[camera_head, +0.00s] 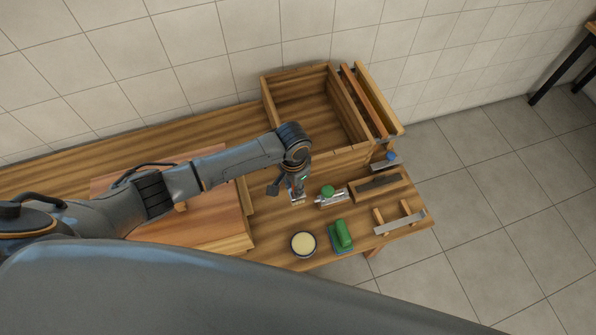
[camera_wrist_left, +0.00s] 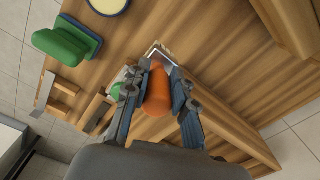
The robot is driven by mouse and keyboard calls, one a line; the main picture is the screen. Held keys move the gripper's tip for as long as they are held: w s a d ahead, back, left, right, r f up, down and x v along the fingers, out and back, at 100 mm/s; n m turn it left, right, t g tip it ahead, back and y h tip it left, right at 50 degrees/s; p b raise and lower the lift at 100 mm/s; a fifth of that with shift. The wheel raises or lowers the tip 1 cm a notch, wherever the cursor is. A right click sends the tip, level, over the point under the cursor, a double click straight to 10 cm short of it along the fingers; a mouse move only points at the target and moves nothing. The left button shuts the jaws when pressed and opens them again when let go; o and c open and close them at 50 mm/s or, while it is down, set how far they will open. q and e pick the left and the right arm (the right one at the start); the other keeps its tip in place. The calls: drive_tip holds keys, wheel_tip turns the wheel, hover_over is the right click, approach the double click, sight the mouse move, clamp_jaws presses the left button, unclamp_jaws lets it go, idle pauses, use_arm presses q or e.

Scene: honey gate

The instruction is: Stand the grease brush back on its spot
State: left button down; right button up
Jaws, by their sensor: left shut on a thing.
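The grease brush has an orange handle (camera_wrist_left: 157,92) with a pale metal band and bristles (camera_wrist_left: 160,53) at its end. My left gripper (camera_wrist_left: 157,80) is shut on the handle, one finger on each side. In the head view the left gripper (camera_head: 297,188) hangs over the wooden bench, with the brush's head (camera_head: 298,198) below it, low near the bench top. I cannot tell whether the bristles touch the wood. No marked spot for the brush can be made out. My right gripper is not in view.
Right of the gripper lies a green-topped metal piece (camera_head: 329,193). Nearer stand a round tin with pale yellow content (camera_head: 303,244) and a green block (camera_head: 342,236). An open wooden box (camera_head: 318,146) stands behind. A metal bar with wooden posts (camera_head: 400,223) lies near the right edge.

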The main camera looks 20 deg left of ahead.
sight(293, 198)
use_arm(q)
drive_tip(key=shift+s+r, duration=0.35)
drive_tip(key=shift+s, duration=0.25)
drive_tip(key=shift+p, duration=0.45)
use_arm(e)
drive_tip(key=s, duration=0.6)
use_arm(q)
wheel_tip(293, 198, down, 4)
drive_tip(key=b, duration=0.2)
drive_tip(key=shift+w+f+b, duration=0.15)
drive_tip(key=shift+f+b, duration=0.05)
drive_tip(key=shift+b, duration=0.2)
drive_tip(key=shift+f, duration=0.35)
drive_tip(key=shift+f+b, duration=0.5)
drive_tip(key=shift+f, duration=0.1)
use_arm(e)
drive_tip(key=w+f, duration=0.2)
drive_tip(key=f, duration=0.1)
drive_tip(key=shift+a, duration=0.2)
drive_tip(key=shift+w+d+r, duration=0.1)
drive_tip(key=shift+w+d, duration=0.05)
use_arm(q)
drive_tip(key=shift+p, duration=0.35)
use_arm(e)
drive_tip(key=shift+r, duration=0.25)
